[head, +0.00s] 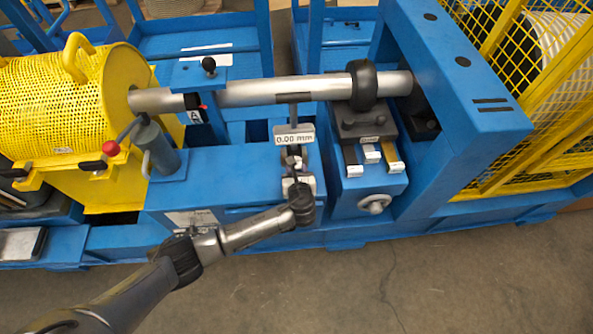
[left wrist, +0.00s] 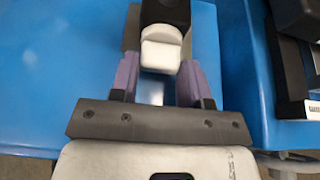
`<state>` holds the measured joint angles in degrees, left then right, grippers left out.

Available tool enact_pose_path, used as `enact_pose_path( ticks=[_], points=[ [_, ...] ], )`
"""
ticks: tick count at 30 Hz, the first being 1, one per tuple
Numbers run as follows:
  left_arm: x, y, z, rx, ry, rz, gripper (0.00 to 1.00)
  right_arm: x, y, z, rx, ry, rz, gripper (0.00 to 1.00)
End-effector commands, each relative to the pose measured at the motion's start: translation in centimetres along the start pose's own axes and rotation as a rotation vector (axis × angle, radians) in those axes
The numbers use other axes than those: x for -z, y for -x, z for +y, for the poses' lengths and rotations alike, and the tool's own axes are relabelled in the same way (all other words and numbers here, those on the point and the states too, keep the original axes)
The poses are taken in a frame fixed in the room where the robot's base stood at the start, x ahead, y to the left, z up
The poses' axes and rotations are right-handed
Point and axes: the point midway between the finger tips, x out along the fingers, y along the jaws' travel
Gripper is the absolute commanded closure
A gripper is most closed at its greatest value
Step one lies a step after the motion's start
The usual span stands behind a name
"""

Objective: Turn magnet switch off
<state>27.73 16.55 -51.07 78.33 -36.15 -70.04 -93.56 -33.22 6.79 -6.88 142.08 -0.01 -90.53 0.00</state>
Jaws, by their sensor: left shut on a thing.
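The dial gauge display (head: 293,134), reading 0.00 mm, stands on the blue machine bed below the long steel shaft (head: 270,91). My left gripper (head: 296,182) is at the gauge's base, in front of the bed, and covers much of it. In the left wrist view, the two purple fingers of my left gripper (left wrist: 158,72) are shut around a pale switch-like knob (left wrist: 161,50) on a dark body. The knob's on or off position cannot be told. My right gripper is not in view.
A yellow mesh guard (head: 50,100) stands at the left and a red-tipped lever (head: 111,148) beside it. The floor in front is clear.

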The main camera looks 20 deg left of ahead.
Motion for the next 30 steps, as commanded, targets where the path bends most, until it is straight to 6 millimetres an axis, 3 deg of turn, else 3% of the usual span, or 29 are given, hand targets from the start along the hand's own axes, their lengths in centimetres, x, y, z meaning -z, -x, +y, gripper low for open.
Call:
enact_pose_path(
  ticks=[6,13,23,24,30],
  points=[
    [0.0,0.0,0.0,0.0,0.0,0.0,0.81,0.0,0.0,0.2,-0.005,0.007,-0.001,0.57],
    [-0.1,0.1,0.2,0.038,0.093,0.001,0.81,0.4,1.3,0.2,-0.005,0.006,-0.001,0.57],
    [0.0,0.0,0.1,0.048,0.116,-0.001,0.81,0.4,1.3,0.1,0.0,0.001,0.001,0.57],
    [0.0,0.0,0.1,0.048,0.116,-0.001,0.54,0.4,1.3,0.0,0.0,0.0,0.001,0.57],
    [0.0,0.0,0.1,0.048,0.115,-0.001,0.35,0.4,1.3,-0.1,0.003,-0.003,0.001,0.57]
  ],
)
